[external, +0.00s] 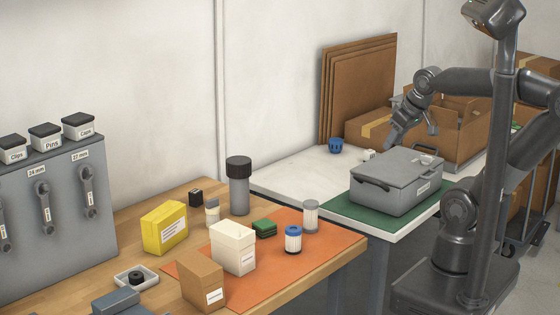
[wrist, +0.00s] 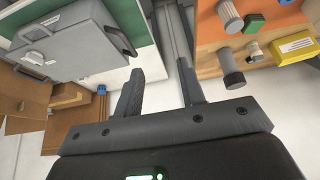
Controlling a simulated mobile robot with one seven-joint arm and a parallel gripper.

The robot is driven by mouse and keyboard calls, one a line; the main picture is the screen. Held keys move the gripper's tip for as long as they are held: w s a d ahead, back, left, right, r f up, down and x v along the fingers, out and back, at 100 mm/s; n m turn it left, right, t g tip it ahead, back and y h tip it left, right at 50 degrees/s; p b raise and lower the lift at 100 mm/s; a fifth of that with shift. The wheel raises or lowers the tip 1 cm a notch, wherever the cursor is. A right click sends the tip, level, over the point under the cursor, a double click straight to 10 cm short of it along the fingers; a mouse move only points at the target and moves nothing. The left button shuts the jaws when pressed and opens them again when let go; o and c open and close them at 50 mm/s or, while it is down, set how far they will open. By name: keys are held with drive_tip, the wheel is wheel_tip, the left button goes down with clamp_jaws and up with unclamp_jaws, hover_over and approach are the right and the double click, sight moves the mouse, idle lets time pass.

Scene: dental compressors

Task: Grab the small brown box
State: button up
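The small brown box (external: 202,281) stands upright on the front left part of the orange mat (external: 328,245), with a white label low on its front. I cannot make it out in the wrist view. My gripper (external: 412,136) is far from it, above the white counter behind the grey case, at the right. In the wrist view my gripper (wrist: 160,75) has its two fingers apart with nothing between them.
A cream box (external: 232,248) stands right behind the brown box, and a yellow box (external: 165,228) is to its left. Filters and a dark-capped cylinder (external: 239,187) stand farther back. The grey case (external: 396,183) lies on a green mat. Large cardboard boxes (external: 465,120) are behind.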

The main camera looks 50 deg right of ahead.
drive_tip(key=shift+o, duration=0.5)
drive_tip(key=o, duration=0.9)
drive_tip(key=shift+r, duration=0.1)
